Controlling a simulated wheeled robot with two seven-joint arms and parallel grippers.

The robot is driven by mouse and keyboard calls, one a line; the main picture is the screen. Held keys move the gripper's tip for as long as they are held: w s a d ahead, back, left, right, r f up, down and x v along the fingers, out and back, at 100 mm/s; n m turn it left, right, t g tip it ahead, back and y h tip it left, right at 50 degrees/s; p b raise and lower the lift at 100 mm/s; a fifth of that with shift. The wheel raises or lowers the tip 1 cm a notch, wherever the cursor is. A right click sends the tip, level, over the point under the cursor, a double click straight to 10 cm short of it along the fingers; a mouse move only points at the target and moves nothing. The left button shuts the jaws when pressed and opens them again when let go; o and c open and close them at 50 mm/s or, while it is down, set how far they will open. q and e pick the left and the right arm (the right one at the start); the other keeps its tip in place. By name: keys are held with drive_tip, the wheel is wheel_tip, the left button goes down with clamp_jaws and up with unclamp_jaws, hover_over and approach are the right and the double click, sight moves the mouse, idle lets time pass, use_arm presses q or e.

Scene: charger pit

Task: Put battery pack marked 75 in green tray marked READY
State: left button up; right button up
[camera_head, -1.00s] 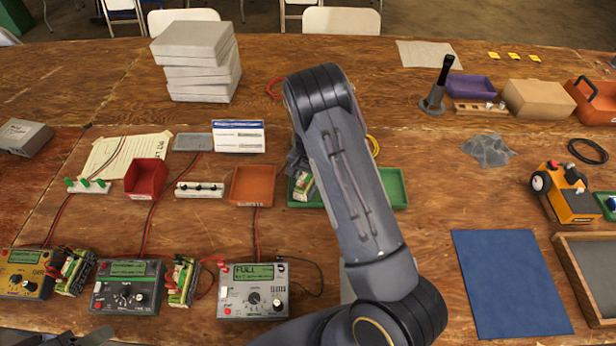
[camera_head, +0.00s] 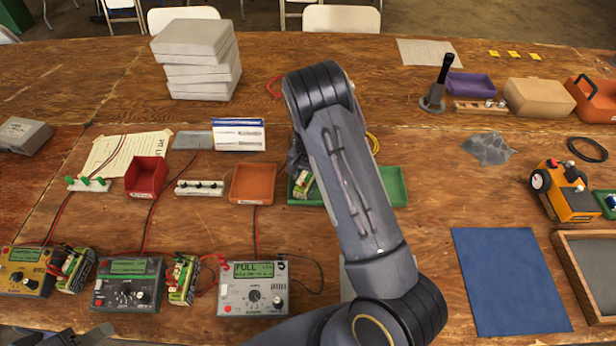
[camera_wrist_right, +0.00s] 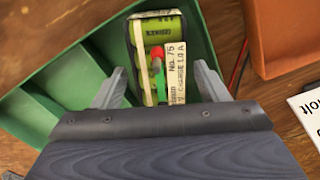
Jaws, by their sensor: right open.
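The battery pack (camera_wrist_right: 158,50) has green cells, a red and a green lead, and a label reading No. 75. It is inside the green tray (camera_wrist_right: 40,118), at one end; in the head view the pack (camera_head: 303,186) shows at the left end of the tray (camera_head: 396,187). My right gripper (camera_wrist_right: 160,72) is open, with its fingers apart on either side of the pack.
An orange tray (camera_head: 253,184) and red bin (camera_head: 147,177) stand left of the green tray. Three meters, including a grey one reading FULL (camera_head: 253,290), line the front, with other packs beside two. A blue mat (camera_head: 510,282) lies right, with bare wood between it and my right arm.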

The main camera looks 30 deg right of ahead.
sight(308, 178)
wheel_tip(308, 178, up, 12)
drive_tip(key=f+b, duration=0.1)
drive_tip(key=b, duration=0.1)
drive_tip(key=s+a+r+n+t+y, duration=0.3)
drive_tip(key=s+a+r+y, duration=0.15)
drive_tip(key=s+r, duration=0.9)
drive_tip(key=s+a+r+n+t, duration=0.1)
drive_tip(key=s+a+n, duration=0.5)
drive_tip(key=s, duration=0.9)
drive_tip(key=shift+s+a+r+t+h, duration=0.2)
drive_tip(key=shift+s+a+t+h, duration=0.15)
drive_tip(key=shift+a+t, duration=0.35)
